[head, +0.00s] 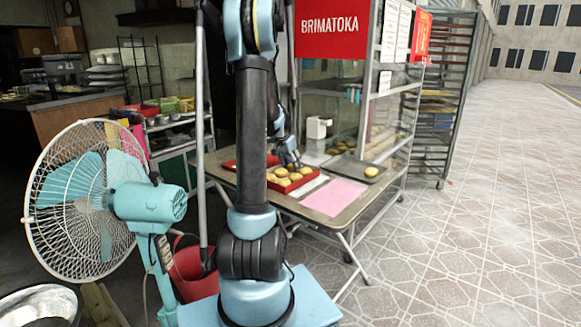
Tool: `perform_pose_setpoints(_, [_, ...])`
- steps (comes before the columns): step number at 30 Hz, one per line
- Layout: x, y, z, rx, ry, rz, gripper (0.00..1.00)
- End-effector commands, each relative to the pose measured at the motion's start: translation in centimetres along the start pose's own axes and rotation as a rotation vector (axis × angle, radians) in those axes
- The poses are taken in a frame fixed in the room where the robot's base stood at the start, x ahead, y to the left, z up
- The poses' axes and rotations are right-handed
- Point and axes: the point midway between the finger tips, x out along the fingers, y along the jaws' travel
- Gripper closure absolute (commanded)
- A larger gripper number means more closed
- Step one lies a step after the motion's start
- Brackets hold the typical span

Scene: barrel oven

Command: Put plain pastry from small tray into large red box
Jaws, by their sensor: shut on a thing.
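The red box (318,184) stands on the table behind my arm and holds several golden round pastries (283,182). A small dark tray (346,165) lies to its right, with one plain pastry (371,171) at its right end. My gripper (291,163) is low over the far side of the red box, its fingers pointing down. It is shut on a pastry, which is small and hard to make out among the others. My arm hides the left part of the box.
A pink sheet (334,197) lies on the folding table (345,217), in front of the small tray. A white dispenser (318,130) stands behind the box. A glass-sided display rack rises behind the table. A large fan (85,200) stands at left; paved ground at right is clear.

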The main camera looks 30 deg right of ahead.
Motion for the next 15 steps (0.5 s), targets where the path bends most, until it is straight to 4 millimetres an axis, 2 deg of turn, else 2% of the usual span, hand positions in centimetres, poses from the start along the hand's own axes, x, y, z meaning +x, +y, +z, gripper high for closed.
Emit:
perform_pose_setpoints(9, [0.15, 0.03, 0.07, 0.0, 0.0, 0.0, 0.75])
perform_pose_setpoints(10, [0.15, 0.03, 0.07, 0.0, 0.0, 0.0, 0.47])
perform_pose_setpoints(12, [0.13, 0.03, 0.07, 0.0, 0.0, 0.0, 0.31])
perform_pose_setpoints(15, [0.13, 0.02, 0.06, 0.0, 0.0, 0.0, 0.31])
